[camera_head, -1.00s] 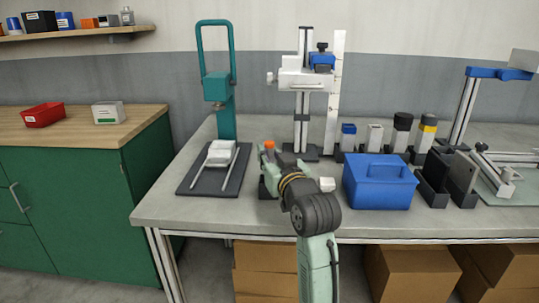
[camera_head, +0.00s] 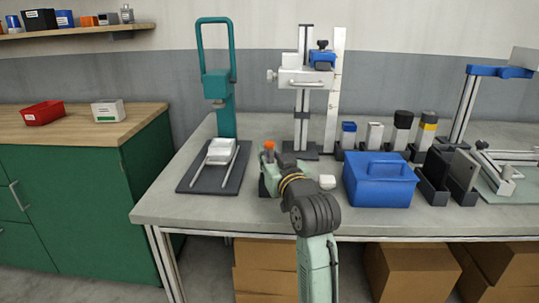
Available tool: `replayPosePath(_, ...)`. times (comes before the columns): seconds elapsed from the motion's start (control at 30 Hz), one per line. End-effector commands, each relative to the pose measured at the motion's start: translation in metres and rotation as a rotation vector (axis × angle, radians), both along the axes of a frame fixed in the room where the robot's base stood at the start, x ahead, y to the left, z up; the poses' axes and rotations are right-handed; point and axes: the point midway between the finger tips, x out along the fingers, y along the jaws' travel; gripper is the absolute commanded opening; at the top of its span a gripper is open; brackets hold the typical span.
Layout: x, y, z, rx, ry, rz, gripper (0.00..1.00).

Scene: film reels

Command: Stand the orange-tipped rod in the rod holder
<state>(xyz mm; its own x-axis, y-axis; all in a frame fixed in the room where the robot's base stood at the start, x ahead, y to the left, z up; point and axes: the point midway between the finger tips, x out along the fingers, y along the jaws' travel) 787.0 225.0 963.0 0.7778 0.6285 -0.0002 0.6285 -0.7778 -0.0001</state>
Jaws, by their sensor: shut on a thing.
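The orange-tipped rod shows only as its orange tip (camera_head: 269,145), pointing up above the far end of my arm on the bench. My gripper (camera_head: 267,162) is shut on the rod just below that tip. The rest of the rod is hidden by the gripper. A dark block (camera_head: 262,188) shows low beside the gripper, at its left. It may be the rod holder, but most of it is hidden behind my arm. I cannot tell whether the rod's lower end is inside it.
A teal press (camera_head: 219,90) on a dark base stands to the left. A white column stand (camera_head: 303,80) is behind. Several dark stands with capped blocks line the back right.

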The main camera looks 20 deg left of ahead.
Motion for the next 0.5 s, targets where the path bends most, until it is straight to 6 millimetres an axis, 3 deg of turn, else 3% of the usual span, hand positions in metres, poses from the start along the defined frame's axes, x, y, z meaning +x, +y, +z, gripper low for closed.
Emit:
replayPosePath(0.3,-0.0001,0.0,-0.0069,0.001,-0.001,0.0,0.0)
replayPosePath(0.33,-0.0002,0.0,-0.0057,0.001,-0.001,0.0,0.2)
replayPosePath(0.5,-0.0001,0.0,-0.0057,0.001,-0.001,0.0,0.27)
